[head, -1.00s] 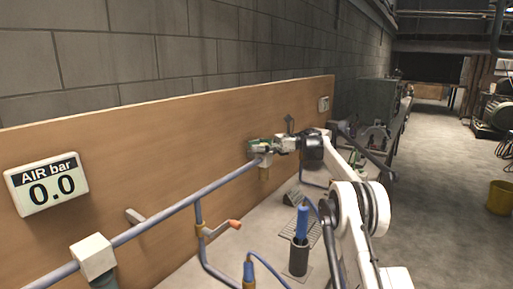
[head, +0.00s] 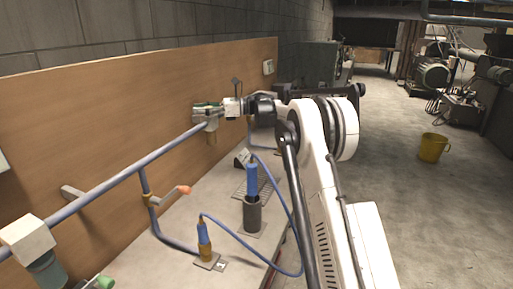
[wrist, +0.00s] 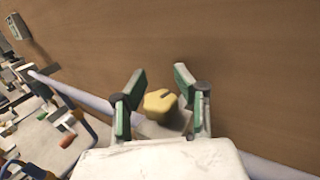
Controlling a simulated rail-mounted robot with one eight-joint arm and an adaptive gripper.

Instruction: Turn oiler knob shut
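The oiler knob is a yellow, notched knob (wrist: 160,102) in the middle of the wrist view, in front of the wooden board. My gripper (wrist: 158,98) is open, with one green-padded finger on each side of the knob. Gaps show between the knob and both pads, so the fingers look apart from it. In the head view my gripper (head: 205,108) is at the far end of the blue pipe, close to the board. The yellowish lower part of the oiler (head: 212,138) hangs just below it. The knob itself is hidden there.
The blue pipe (head: 135,170) runs along the board (head: 110,115). A branch has an orange-handled valve (head: 172,195). A yellow bucket (head: 433,147) stands on the floor.

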